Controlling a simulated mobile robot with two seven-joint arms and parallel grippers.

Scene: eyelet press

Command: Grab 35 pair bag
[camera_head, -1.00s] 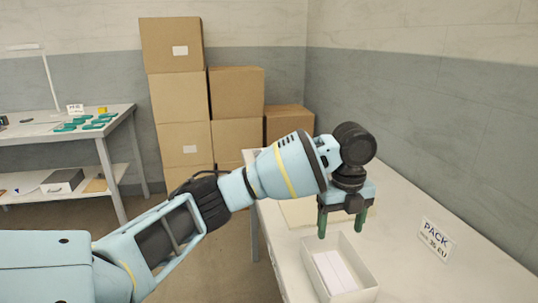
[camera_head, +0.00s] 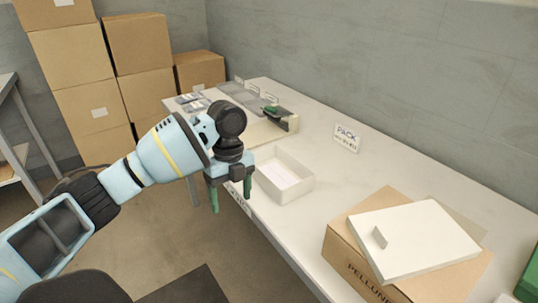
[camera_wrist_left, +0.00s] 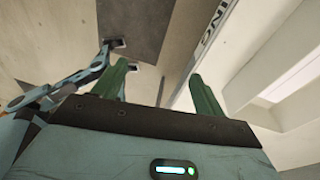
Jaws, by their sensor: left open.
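My left gripper (camera_head: 230,192) is open and empty, with green fingers pointing down, just off the table's front edge and left of the open white box. Its two fingers also show apart in the left wrist view (camera_wrist_left: 160,88), with nothing between them. At the far end of the table lie several small grey-blue packets (camera_head: 192,101). I cannot read any size on them, so I cannot tell which is the 35 pair bag. My right gripper is not in view.
A carton (camera_head: 350,258) with a white lid (camera_head: 415,240) is at the right. The table between is clear.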

